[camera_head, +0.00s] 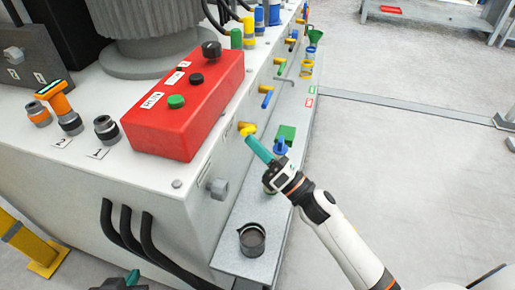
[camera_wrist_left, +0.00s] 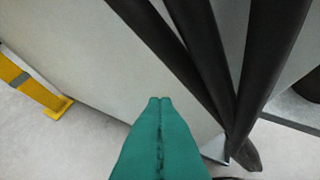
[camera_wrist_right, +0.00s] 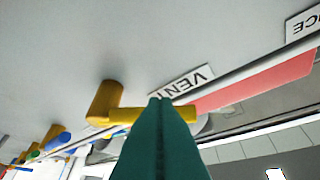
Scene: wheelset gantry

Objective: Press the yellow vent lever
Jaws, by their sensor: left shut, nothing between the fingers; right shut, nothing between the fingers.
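The yellow vent lever (camera_head: 245,127) sticks out from the side wall of the white machine, below the red control box. In the right wrist view the lever (camera_wrist_right: 103,103) has a round hub and a bar running right, beside a label reading VENT (camera_wrist_right: 190,79). My right gripper (camera_head: 250,139) is shut and empty, its teal tip at the lever; in its wrist view the fingertips (camera_wrist_right: 160,100) overlap the bar. I cannot tell whether they touch. My left gripper (camera_head: 133,274) is shut and empty, low at the bottom edge; its fingertips (camera_wrist_left: 160,99) face the black hoses.
The red control box (camera_head: 188,105) stands on the machine top. Black hoses (camera_head: 128,228) hang down the machine's front. More yellow levers (camera_head: 266,92) sit farther along the wall.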

